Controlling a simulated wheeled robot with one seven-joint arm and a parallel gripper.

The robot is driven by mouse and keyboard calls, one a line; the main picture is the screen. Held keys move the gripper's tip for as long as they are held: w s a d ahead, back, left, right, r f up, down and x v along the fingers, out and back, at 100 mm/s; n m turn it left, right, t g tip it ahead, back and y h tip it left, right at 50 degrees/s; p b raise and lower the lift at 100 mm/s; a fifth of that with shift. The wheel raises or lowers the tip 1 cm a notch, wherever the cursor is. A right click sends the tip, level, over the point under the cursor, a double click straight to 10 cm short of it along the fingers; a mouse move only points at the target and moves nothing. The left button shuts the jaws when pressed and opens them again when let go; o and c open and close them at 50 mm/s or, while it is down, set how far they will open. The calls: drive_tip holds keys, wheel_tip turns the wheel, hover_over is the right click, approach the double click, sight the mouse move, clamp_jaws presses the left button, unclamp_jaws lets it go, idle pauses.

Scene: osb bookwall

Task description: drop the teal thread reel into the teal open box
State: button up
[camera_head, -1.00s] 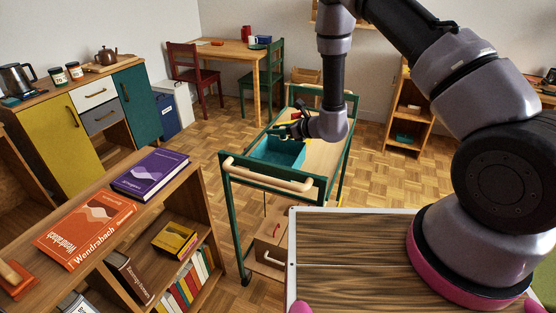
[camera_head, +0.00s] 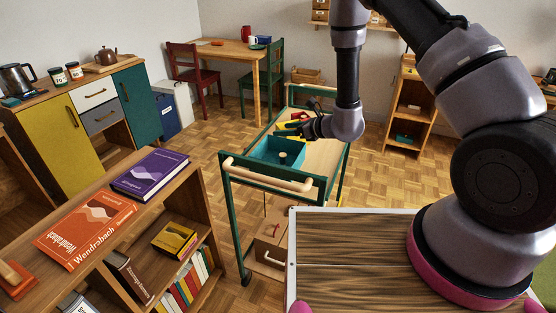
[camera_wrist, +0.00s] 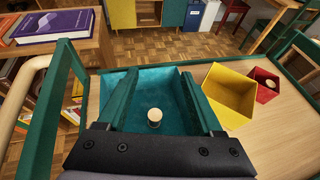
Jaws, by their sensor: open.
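The teal open box (camera_head: 262,158) stands on the near end of the green trolley; it also shows in the wrist view (camera_wrist: 88,118). The teal thread reel, with a pale round end facing up, is inside this box (camera_wrist: 155,116), and its pale end shows in the head view (camera_head: 283,154). My gripper (camera_wrist: 158,78) is open above the box, its fingers apart on either side of the reel in the picture. Nothing is held between them. The reel's lower part is hard to make out against the box floor.
A yellow open box (camera_wrist: 229,97) and a red box (camera_wrist: 262,86) holding a pale-ended item stand beside the teal box. The trolley's green frame and wooden handle (camera_head: 267,173) edge the near side. The trolley top (camera_wrist: 285,135) has bare wood to the right.

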drive_tip(key=v, duration=0.6)
drive_tip(key=shift+r, duration=0.1)
drive_tip(key=s+r+n+g+y, duration=0.1)
drive_tip(key=s+r+n+g, duration=0.35)
drive_tip(key=r, duration=0.75)
drive_tip(key=s+r+n+g+y, duration=0.1)
drive_tip(key=s+r+n+g, duration=0.1)
drive_tip(key=s+r+n, duration=0.75)
drive_tip(key=s+d+r+n+t+h, duration=0.3)
drive_tip(key=d+r, duration=0.4)
drive_tip(key=d, duration=0.3)
drive_tip(key=s+d+r+n+t+h, duration=0.3)
drive_tip(key=s+d+r+h, duration=0.3)
drive_tip(key=d, duration=0.5)
wheel_tip(320, 180, up, 2)
drive_tip(key=shift+d+r+n+h, duration=0.15)
drive_tip(key=shift+n+h, duration=0.25)
drive_tip(key=shift+h, duration=0.7)
